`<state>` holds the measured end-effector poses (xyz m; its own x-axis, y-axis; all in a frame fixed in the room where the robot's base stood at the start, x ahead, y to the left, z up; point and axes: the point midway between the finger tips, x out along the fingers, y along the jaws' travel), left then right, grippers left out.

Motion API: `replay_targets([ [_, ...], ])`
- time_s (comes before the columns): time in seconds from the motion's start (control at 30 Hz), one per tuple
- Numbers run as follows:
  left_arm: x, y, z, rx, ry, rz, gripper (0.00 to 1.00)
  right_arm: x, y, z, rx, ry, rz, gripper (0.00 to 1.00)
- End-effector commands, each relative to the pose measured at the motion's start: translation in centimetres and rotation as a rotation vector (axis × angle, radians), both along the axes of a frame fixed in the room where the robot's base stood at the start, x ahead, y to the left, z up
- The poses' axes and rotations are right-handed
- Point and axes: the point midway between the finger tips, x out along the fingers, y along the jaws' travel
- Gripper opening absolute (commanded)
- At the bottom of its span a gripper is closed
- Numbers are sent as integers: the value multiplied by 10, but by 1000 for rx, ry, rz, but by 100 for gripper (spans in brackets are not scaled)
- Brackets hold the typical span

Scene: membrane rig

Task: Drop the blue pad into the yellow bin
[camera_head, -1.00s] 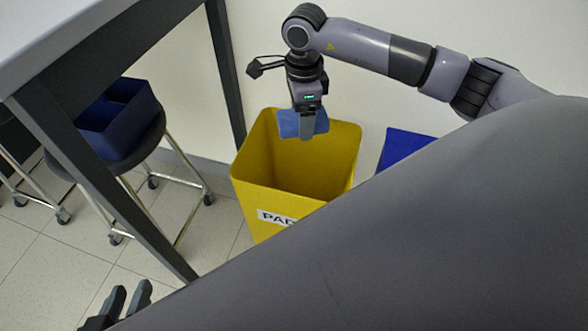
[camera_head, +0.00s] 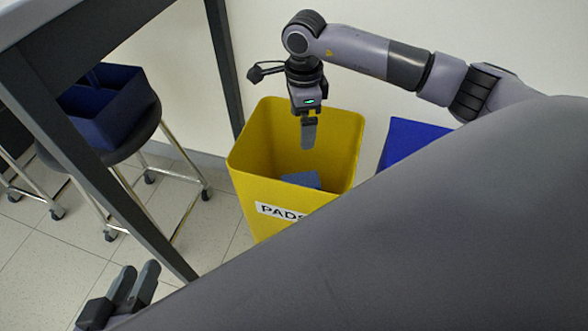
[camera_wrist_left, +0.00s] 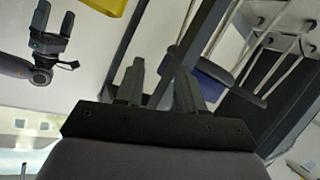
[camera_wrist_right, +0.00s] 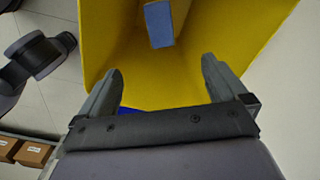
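The blue pad (camera_head: 301,179) lies inside the yellow bin (camera_head: 345,150), which has a white "PADS" label on its front. In the right wrist view the pad (camera_wrist_right: 159,25) is inside the bin (camera_wrist_right: 102,40), beyond the fingers and apart from them. My right gripper (camera_head: 309,137) points down over the bin opening. Its fingers (camera_wrist_right: 161,72) are spread and empty in the right wrist view. My left gripper (camera_head: 135,282) is at the lower left, away from the bin. Its fingers (camera_wrist_left: 160,70) are apart with nothing between them.
A blue bin (camera_head: 408,140) stands right of the yellow one, partly hidden by my arm. A table (camera_head: 60,100) is at the left. A stool (camera_head: 150,125) bearing a dark blue box (camera_head: 110,115) stands behind its leg. The wall is close behind the yellow bin.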

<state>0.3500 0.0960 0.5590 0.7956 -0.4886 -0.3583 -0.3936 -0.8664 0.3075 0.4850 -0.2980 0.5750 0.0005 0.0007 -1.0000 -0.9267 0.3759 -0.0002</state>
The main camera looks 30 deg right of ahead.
Motion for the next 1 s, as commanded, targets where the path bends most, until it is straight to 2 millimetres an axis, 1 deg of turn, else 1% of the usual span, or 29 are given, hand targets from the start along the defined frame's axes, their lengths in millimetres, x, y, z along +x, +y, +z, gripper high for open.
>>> replay_targets([
  [0.13, 0, 0, 0, 0, 0, 0, 38, 0, 0, 1, 0, 0, 0, 99],
  [0.23, 0, 1, 3, 7, -3, 1, 38, 1, 0, 8, 0, -2, 0, 99],
  [0.43, 1, 8, 11, 56, -14, 18, 38, 1, 0, 42, 0, -4, 1, 99],
  [0.53, 0, 14, 9, 83, -12, 31, 38, 1, 0, 56, 0, -2, 1, 99],
  [0.63, -3, 17, 6, 102, -4, 37, 38, 0, 0, 66, 1, -1, 1, 99],
  [0.77, -5, 19, 4, 115, -3, 40, 38, 0, 0, 72, 0, -1, 0, 99],
  [1.0, -5, 19, 3, 119, -5, 38, 38, 0, 0, 72, 0, 0, 0, 99],
])
